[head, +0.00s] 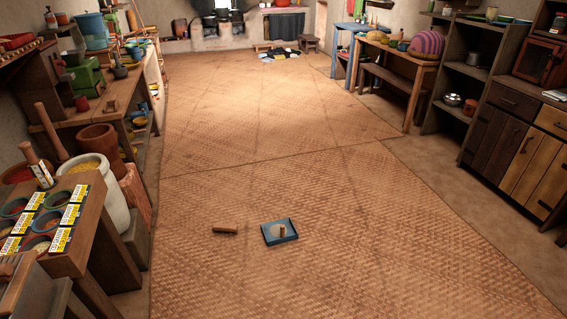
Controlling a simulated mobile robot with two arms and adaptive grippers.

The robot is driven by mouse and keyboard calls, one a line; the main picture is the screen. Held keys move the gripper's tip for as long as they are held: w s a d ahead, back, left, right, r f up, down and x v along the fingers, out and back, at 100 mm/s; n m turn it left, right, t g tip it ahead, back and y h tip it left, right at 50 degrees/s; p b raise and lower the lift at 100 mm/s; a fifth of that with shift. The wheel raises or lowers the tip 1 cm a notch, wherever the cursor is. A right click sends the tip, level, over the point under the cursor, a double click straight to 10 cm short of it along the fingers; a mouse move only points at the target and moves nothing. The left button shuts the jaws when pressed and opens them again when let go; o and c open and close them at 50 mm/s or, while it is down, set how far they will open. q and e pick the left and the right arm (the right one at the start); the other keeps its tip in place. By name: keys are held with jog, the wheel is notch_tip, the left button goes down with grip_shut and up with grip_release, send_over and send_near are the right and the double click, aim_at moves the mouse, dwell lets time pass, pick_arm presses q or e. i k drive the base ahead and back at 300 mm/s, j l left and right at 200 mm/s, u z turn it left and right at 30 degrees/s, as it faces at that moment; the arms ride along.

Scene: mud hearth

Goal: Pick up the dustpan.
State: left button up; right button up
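A small blue, squarish pan (267,238), which looks like the dustpan, lies on the woven floor mat in the lower middle of the head view. A pale round patch and a short upright brown piece show on it; I cannot tell whether the brown piece is its handle. A short brown wooden piece (225,228) lies on the mat just left of the pan, apart from it. Neither of my grippers is in view.
A wooden table with bowls (97,225) and a white pot (115,205) stand at left. Wooden cabinets (500,140) and a bench (390,78) line the right. A hearth (225,35) is at the back.

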aim_at(282, 230)
jog(key=i+j, duration=0.2)
jog(key=i, duration=0.35)
jog(key=i+j, duration=0.15)
jog(key=i, duration=0.35)
jog(key=i+j, duration=0.2)
jog(key=i, duration=0.35)
